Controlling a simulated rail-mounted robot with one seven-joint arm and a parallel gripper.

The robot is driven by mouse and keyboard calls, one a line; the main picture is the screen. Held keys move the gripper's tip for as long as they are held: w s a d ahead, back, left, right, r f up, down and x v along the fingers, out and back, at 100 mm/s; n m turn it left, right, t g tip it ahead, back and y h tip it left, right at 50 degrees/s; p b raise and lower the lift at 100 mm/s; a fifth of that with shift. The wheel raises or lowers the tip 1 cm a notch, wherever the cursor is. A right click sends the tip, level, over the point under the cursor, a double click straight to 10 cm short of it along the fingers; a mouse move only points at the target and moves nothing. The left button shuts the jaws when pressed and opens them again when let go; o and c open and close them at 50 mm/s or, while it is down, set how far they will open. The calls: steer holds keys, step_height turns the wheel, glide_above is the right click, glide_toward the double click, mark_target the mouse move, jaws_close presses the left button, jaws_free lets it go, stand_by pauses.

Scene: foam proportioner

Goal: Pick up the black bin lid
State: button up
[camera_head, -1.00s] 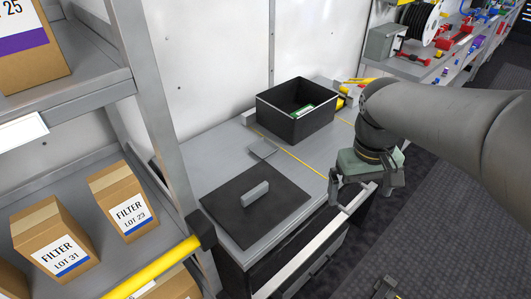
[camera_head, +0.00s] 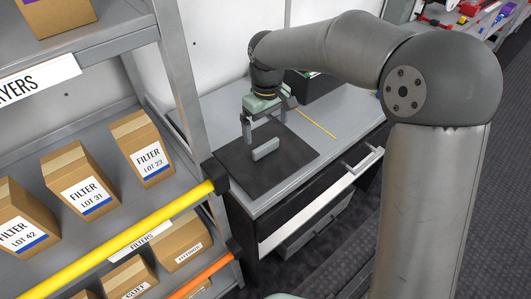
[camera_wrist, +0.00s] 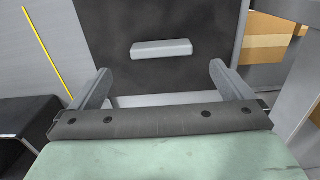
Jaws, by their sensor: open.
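The black bin lid (camera_head: 238,170) lies flat on the grey cabinet top, with a raised grey bar handle (camera_head: 265,149) at its middle. My gripper (camera_head: 265,130) is over the far part of the lid, just behind the handle in the head view. In the wrist view the lid (camera_wrist: 110,60) fills the upper middle, and its handle (camera_wrist: 161,48) lies crosswise ahead of my open, empty gripper (camera_wrist: 160,80). The handle is not between the fingers. The height of the fingertips above the lid is hard to tell.
The black bin (camera_head: 312,88) stands behind my arm, mostly hidden. A shelf rack post (camera_head: 190,90) and a yellow bar (camera_head: 130,235) are close on the left. Boxed filters (camera_head: 142,148) sit on the rack. The cabinet top (camera_head: 345,118) is clear to the right.

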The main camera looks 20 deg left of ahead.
mark_target(266, 144)
steer(key=shift+a+f+p, duration=0.1)
steer(key=shift+f+p, duration=0.35)
steer(key=shift+f, duration=3)
steer(key=c, duration=1.3)
